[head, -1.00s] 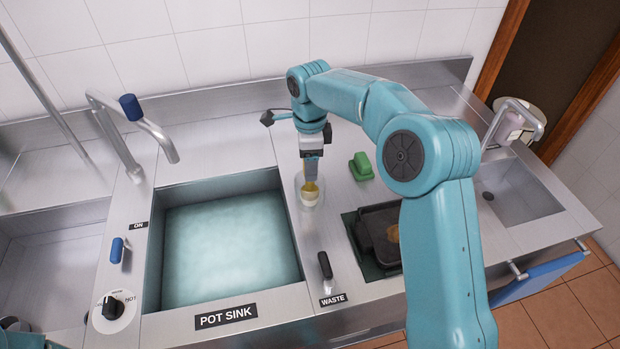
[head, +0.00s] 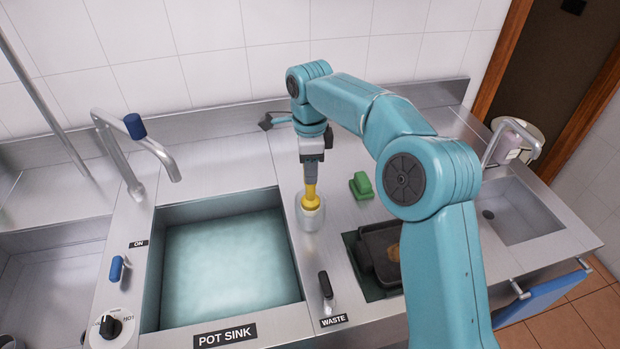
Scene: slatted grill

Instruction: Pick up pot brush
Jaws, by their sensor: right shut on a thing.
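The pot brush (head: 311,201) has a yellow handle and stands upright in a clear round holder (head: 309,218) on the steel counter, right of the pot sink. Its lower part is inside the holder. My right gripper (head: 311,181) points down over it and is shut on the top of the yellow handle. My left gripper is not in view.
The water-filled pot sink (head: 230,262) lies left of the holder. A green scrubber (head: 361,186) and a dark pan (head: 382,250) lie to the right. A black-handled waste lever (head: 325,285) stands in front. A tap (head: 150,145) rises at the back left.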

